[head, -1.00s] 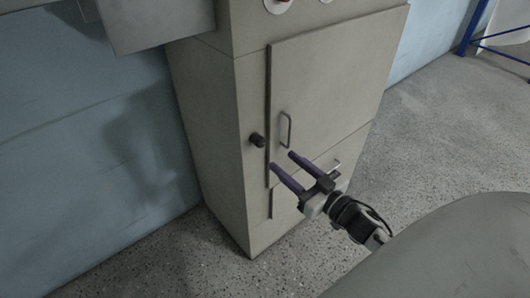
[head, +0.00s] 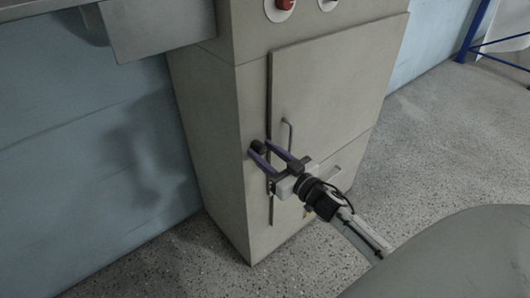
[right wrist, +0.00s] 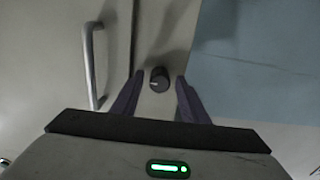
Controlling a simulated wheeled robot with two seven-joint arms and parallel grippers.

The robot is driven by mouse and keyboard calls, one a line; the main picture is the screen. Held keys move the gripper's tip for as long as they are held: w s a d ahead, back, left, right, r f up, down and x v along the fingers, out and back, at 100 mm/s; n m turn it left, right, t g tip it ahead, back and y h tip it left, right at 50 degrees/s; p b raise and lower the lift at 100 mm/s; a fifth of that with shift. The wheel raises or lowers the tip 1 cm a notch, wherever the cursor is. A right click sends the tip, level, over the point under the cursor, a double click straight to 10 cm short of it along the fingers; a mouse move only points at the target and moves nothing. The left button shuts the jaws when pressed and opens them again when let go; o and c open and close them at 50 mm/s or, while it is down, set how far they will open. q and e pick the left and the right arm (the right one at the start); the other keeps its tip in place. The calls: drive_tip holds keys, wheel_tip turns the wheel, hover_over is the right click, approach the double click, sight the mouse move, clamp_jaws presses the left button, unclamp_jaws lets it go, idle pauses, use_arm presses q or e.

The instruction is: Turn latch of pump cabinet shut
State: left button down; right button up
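The pump cabinet (head: 320,95) is a tall grey-beige box with a closed-looking door and a bar handle (head: 287,136). The latch is a small dark round knob (head: 257,146) at the door's left edge. It also shows in the right wrist view (right wrist: 159,79), with a light mark on its face. My right gripper (head: 262,155) is open at the knob, its two purple fingers pointing at it. In the right wrist view the knob lies between the fingertips (right wrist: 157,88), with a gap on each side. My left gripper is not in view.
A grey metal box or sink edge (head: 158,28) juts out at the upper left. A red knob (head: 284,4) sits on the cabinet's upper panel. Speckled floor is clear at the right.

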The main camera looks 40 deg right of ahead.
drive_tip(key=c, duration=0.9)
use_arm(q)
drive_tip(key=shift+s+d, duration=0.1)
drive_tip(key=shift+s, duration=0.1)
use_arm(e)
drive_tip(key=shift+o, duration=0.2)
